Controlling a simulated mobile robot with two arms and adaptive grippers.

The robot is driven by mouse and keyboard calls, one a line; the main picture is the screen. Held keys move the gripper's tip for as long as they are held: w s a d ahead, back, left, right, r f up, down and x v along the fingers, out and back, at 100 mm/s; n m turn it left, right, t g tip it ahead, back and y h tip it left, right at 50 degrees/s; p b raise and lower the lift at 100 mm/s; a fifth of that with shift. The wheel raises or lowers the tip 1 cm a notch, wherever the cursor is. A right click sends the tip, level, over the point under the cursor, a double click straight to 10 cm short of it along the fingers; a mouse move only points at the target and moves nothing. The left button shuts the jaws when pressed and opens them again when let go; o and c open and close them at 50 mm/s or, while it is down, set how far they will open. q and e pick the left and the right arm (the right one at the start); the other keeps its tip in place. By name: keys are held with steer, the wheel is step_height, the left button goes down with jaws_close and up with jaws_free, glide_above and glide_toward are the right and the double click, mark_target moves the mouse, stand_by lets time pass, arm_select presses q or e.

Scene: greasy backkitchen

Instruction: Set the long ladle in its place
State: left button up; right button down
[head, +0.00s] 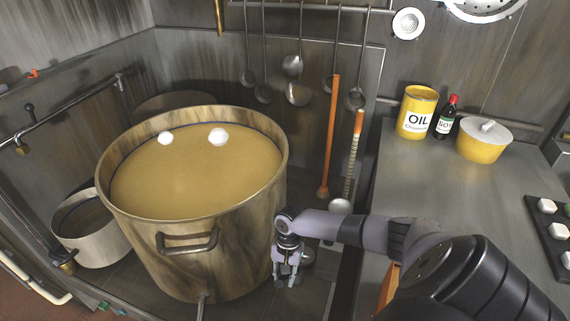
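A long ladle with a striped handle and orange top (353,150) leans upright against the back wall, right of the big pot. Its round metal bowl (340,205) is at the bottom, just above my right forearm. My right gripper (286,281) points down beside the pot's right side, left of and below the ladle bowl and apart from it. Its fingers look apart with nothing between them. An orange-handled tool (328,140) leans beside the ladle. My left gripper is not in view.
The big pot (191,263) of yellow broth, with two white pieces floating, fills the left. A smaller pot (95,240) stands left of it. Several ladles hang from a wall rail (310,6). The right counter (400,165) holds an oil tin (416,112), a soy bottle (446,118) and a yellow lidded pot (482,145).

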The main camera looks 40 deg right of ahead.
steer(key=c, duration=1.3)
jaws_free()
steer(key=shift+f, duration=0.1)
steer(key=o, duration=0.3)
steer(key=shift+p+v, duration=3)
steer(key=shift+p, duration=0.15)
